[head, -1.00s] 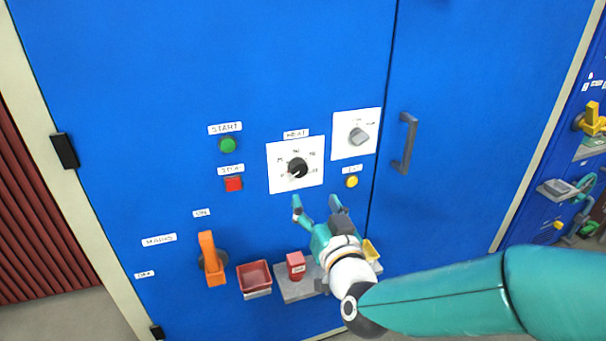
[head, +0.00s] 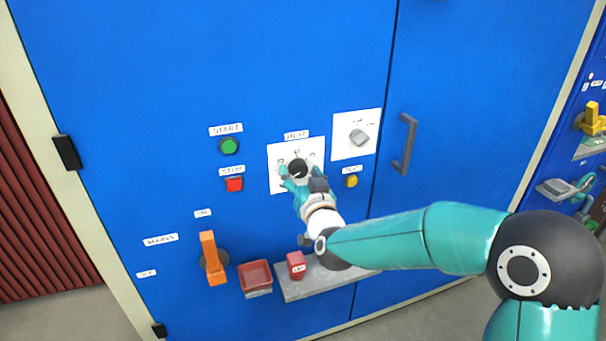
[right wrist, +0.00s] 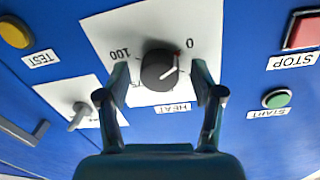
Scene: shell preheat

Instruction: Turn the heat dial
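The heat dial (head: 298,168) is a round black knob with a white pointer line on a white plate (head: 276,152) on the blue cabinet door. My right gripper (head: 301,176) is at the plate, with its fingers on either side of the dial. In the right wrist view the dial (right wrist: 159,70) lies between the two open fingertips (right wrist: 160,84), with a gap visible on each side. Its white line slants toward the 0 side of the scale, where a small orange mark shows. The fingers partly cover the scale. My left gripper is not in view.
A grey selector switch (head: 358,137) is on the plate to the right, above a yellow TEST button (head: 351,181). A green START button (head: 228,146) and red STOP button (head: 234,184) are to the left. An orange MAINS lever (head: 212,258), red tray (head: 255,277) and shelf (head: 318,281) are below.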

